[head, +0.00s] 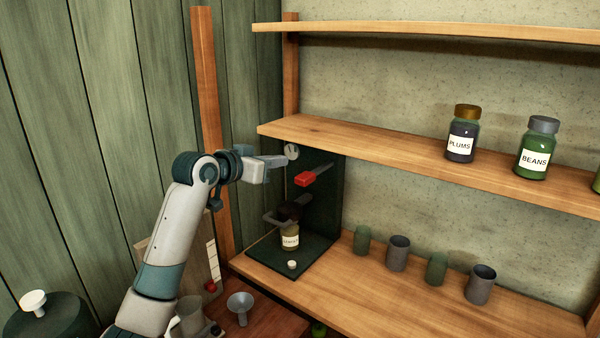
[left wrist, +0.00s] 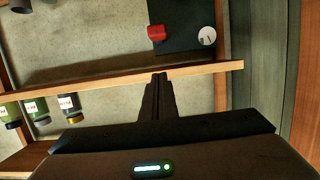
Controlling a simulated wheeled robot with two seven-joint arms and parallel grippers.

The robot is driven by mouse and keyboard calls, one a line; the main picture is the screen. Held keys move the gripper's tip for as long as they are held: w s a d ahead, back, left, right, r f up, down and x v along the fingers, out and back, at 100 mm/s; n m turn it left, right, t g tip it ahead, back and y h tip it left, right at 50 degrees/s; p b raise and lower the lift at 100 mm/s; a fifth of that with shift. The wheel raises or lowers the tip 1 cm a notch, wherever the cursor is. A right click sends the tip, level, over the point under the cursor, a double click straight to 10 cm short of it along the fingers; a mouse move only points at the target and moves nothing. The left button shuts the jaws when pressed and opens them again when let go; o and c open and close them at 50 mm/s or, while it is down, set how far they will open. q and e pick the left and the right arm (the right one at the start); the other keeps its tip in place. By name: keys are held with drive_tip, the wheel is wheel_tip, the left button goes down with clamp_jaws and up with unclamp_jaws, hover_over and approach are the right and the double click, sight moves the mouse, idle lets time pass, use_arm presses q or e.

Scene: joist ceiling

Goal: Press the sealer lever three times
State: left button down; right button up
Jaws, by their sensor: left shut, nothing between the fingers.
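The sealer (head: 325,215) is a dark green stand with an upright back and a flat base on the lower shelf. Its lever has a red grip (head: 305,179) and sticks out from the back; the red grip also shows in the left wrist view (left wrist: 156,33). A labelled jar (head: 290,240) stands on the base under a dark head. A white round dial (head: 292,151) sits near the top. My left gripper (head: 282,161) is shut and empty, just left of and above the red grip, apart from it. In the left wrist view its fingers (left wrist: 158,78) point toward the sealer. My right gripper is out of view.
The middle shelf (head: 400,165) bears a plums jar (head: 462,135) and a beans jar (head: 537,148). Several cups (head: 397,253) stand on the lower shelf right of the sealer. A funnel (head: 240,305) is below left. A wooden post (head: 210,130) rises behind my arm.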

use_arm(q)
drive_tip(key=p, duration=0.4)
hover_over(300, 178)
wheel_tip(300, 178, down, 2)
wheel_tip(300, 178, down, 3)
drive_tip(key=shift+s+f+p, duration=0.1)
drive_tip(key=shift+s+p, duration=0.05)
drive_tip(key=shift+p, duration=0.7)
drive_tip(key=shift+f, duration=0.7)
